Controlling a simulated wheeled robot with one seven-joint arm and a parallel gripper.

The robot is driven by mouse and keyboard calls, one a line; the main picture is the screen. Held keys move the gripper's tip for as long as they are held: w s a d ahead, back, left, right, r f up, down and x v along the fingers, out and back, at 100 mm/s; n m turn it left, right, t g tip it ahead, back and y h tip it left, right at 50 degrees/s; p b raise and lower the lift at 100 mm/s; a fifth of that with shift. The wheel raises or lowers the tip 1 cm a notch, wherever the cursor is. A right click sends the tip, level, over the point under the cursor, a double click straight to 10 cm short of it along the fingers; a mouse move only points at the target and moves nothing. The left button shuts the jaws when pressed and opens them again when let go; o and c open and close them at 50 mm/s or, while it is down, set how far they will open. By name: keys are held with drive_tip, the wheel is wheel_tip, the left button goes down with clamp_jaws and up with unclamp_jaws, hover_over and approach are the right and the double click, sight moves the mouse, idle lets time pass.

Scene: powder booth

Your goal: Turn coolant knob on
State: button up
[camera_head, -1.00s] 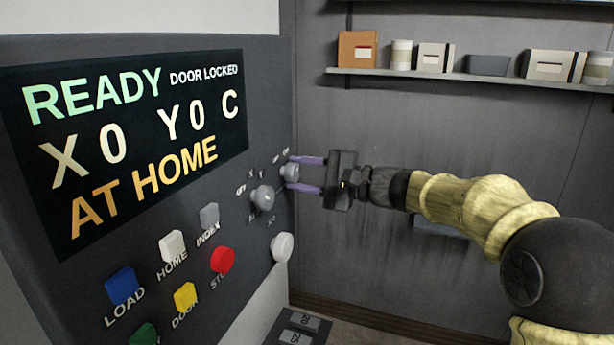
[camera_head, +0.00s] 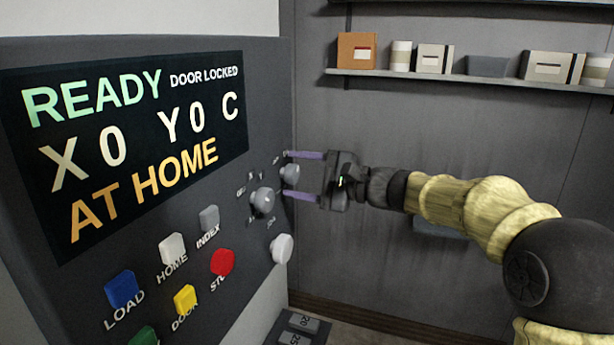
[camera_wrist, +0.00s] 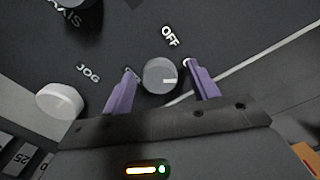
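A small grey round knob (camera_head: 290,174) sits near the right edge of the dark control panel (camera_head: 262,90). In the wrist view the knob (camera_wrist: 160,75) has a pale mark pointing right, and the word OFF is printed beside it. No coolant label is readable, so I cannot confirm its name. My gripper (camera_head: 303,175) is open, with one purple finger on each side of the knob. In the wrist view both fingers of my gripper (camera_wrist: 160,82) appear apart from the knob, with a gap on each side.
A larger grey knob (camera_head: 264,201) is just left of my lower finger. A white knob (camera_head: 282,248) protrudes below. Several buttons, including a red one (camera_head: 222,261), are at lower left. The screen (camera_head: 130,140) reads READY, DOOR LOCKED. A shelf (camera_head: 450,77) hangs on the back wall.

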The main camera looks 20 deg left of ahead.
drive_tip(key=shift+w+d, duration=0.1)
drive_tip(key=shift+d, duration=0.05)
drive_tip(key=shift+d+f, duration=0.15)
drive_tip(key=shift+d, duration=0.25)
drive_tip(key=s+d+b, duration=0.1)
drive_tip(key=d+b, duration=0.3)
drive_tip(key=d, duration=1.2)
drive_tip(key=shift+s+d+b, duration=0.2)
drive_tip(key=shift+b, duration=0.1)
